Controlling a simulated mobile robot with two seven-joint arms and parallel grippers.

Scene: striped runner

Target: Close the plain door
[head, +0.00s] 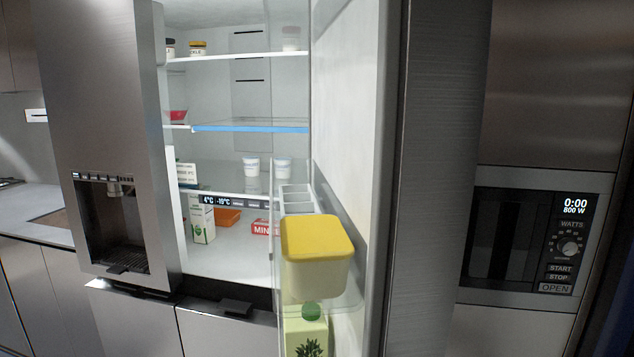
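The plain door (438,190) is the fridge's right-hand door, without a dispenser. It stands wide open, swung out toward me, with its pale inner face (350,110) turned left. Its clear door shelves hold a container with a yellow lid (318,240) and, lower down, a carton with a green cap (306,335). The fridge interior (225,95) shows to the left of the door. Neither of my grippers is in view.
The fridge's left door (95,60) carries a water dispenser (115,220). Shelves inside hold jars, white cups (251,167), a carton (202,222) and boxes. A microwave (535,240) is built in at the right. A counter (35,212) is at the far left.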

